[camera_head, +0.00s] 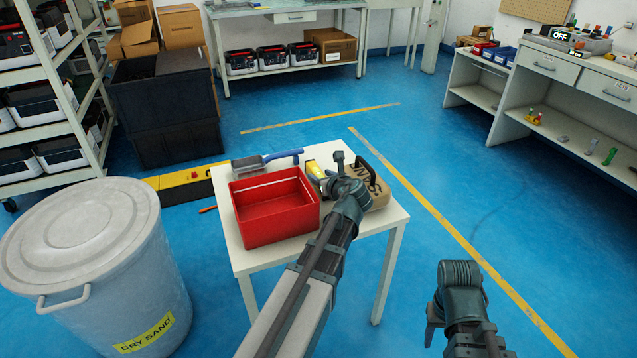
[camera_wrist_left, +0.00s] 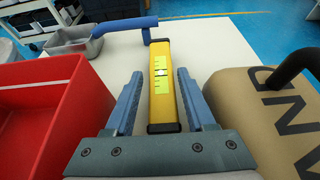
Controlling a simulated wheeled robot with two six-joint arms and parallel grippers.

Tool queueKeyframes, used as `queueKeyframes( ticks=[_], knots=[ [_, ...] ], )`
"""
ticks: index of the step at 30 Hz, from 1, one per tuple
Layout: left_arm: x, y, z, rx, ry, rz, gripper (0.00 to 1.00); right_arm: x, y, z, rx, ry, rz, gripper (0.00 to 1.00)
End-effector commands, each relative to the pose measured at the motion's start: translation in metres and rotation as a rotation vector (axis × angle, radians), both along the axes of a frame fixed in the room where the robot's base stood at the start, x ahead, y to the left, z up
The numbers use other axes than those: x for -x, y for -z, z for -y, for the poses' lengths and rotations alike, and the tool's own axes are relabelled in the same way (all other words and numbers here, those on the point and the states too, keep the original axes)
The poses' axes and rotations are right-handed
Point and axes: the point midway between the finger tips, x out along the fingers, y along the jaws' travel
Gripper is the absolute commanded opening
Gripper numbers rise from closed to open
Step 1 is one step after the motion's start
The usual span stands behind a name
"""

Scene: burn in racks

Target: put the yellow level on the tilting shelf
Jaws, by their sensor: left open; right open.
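The yellow level (camera_wrist_left: 161,85) with a pale green vial window lies on the white table (camera_head: 245,262). In the head view the level (camera_head: 315,169) shows partly behind my left arm. My left gripper (camera_wrist_left: 160,76) is open, with one finger on each side of the level and a visible gap at each side. In the head view my left gripper (camera_head: 330,182) is over the table between the red bin and the sand bag. My right gripper (camera_head: 433,318) is low at the right, clear of the table, its fingers mostly hidden. I cannot tell which shelf tilts.
A red open bin (camera_head: 272,234) stands left of the level, a brown bag (camera_head: 377,193) with a black handle right of it. A blue-handled brush and grey pan (camera_head: 262,163) lie behind. A sand drum (camera_head: 95,270), shelving rack (camera_head: 75,155) and workbench (camera_head: 575,120) surround open blue floor.

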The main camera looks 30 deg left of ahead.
Motion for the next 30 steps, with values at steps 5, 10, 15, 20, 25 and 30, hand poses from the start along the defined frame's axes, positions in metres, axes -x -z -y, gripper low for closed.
queueKeyframes(
  ticks=[5, 10, 15, 20, 25, 30],
  knots=[
    [-0.019, 0.017, -0.018, 0.000, -0.001, 0.000, 0.55, 0.000, 0.017, 0.000, -0.002, -0.003, 0.000, 0.50],
    [-0.021, 0.017, -0.023, 0.001, 0.000, -0.001, 0.55, 0.000, 0.017, -0.001, -0.002, -0.004, 0.000, 0.50],
    [-0.021, 0.017, -0.022, 0.000, 0.000, 0.000, 0.46, 0.000, 0.017, -0.001, -0.002, -0.004, 0.000, 0.50],
    [-0.021, 0.017, -0.022, 0.000, 0.000, 0.000, 0.17, 0.000, 0.017, -0.001, -0.002, -0.003, 0.000, 0.50],
    [-0.021, 0.017, -0.022, 0.000, 0.000, 0.000, 0.00, 0.000, 0.017, -0.001, -0.002, -0.003, 0.000, 0.50],
    [-0.021, 0.017, -0.022, 0.000, 0.000, 0.000, 0.00, 0.000, 0.017, -0.001, -0.002, -0.003, 0.000, 0.50]
  ],
)
